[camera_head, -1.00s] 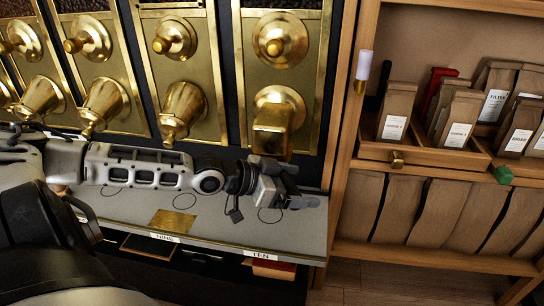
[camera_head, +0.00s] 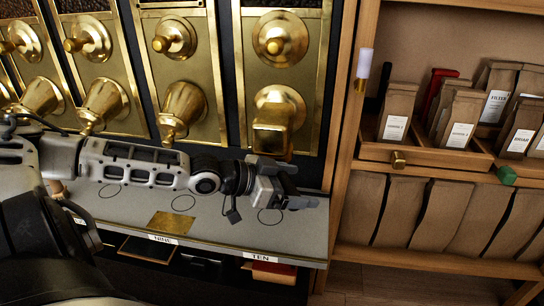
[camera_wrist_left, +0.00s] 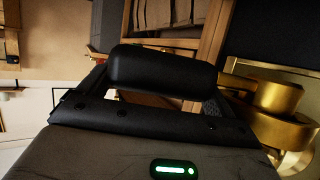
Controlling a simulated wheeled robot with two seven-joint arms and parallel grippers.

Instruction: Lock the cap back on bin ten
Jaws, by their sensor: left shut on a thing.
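Bin ten's gold front has a round knob (camera_head: 280,40) above and a boxy, downward gold spout (camera_head: 272,132) below, unlike the cone-shaped neighbours. The "TEN" label (camera_head: 260,257) is on the counter edge beneath. My left gripper (camera_head: 300,197) is below the spout, just over the counter, pointing right. My right gripper is out of view.
The grey counter (camera_head: 318,235) has drawn circles and a gold plate (camera_head: 172,222). A wooden post (camera_head: 352,100) with a white cylinder (camera_head: 364,65) stands right of bin ten. Shelves beyond hold paper bags (camera_head: 397,112). Neighbouring gold spouts (camera_head: 183,108) stand to the left.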

